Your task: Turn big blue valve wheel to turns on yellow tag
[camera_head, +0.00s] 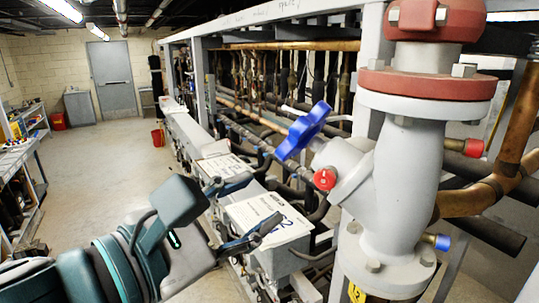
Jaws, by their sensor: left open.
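The big blue valve wheel (304,131) sits tilted on the angled stem of a large grey valve body (400,190), right of the picture's middle. My left gripper (264,200) comes in from the lower left. Its dark fingers are spread apart with nothing between them. It is below and left of the wheel and apart from it in the picture. A yellow tag (356,293) shows in part at the bottom edge, below the valve body; its marking is cut off and cannot be read for sure. My right gripper is out of view.
A red cap (325,179) sticks out below the wheel. Red flanges (427,84) top the valve body. White labelled boxes (268,218) stand behind my gripper. Copper pipes and a grey rack frame (372,50) lie behind the wheel. Open floor (110,170) is at left.

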